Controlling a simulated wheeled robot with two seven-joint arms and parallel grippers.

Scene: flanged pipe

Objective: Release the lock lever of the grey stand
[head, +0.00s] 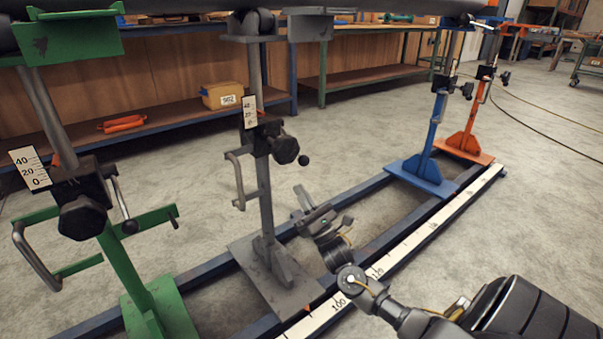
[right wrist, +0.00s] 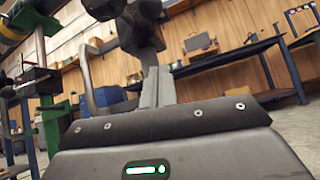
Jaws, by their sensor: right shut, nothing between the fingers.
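The grey stand (head: 264,190) rises from a grey foot plate on the floor rails, left of centre in the head view. Its black clamp with a large dark knob (head: 285,150) sits partway up the post. The lock lever (head: 303,160), ending in a small black ball, sticks out to the right of the knob. In the right wrist view the dark clamp (right wrist: 140,30) is at the top, partly cut off, and the lever cannot be made out. My right gripper (head: 303,198) is shut and empty, below and right of the lever, apart from the stand. My left gripper is out of view.
A green stand (head: 125,265) with a side handle stands at the left. Blue (head: 430,140) and orange (head: 475,115) stands are farther right on the rails. The grey stand's handle (head: 237,180) juts left. A large pipe (head: 180,8) lies overhead.

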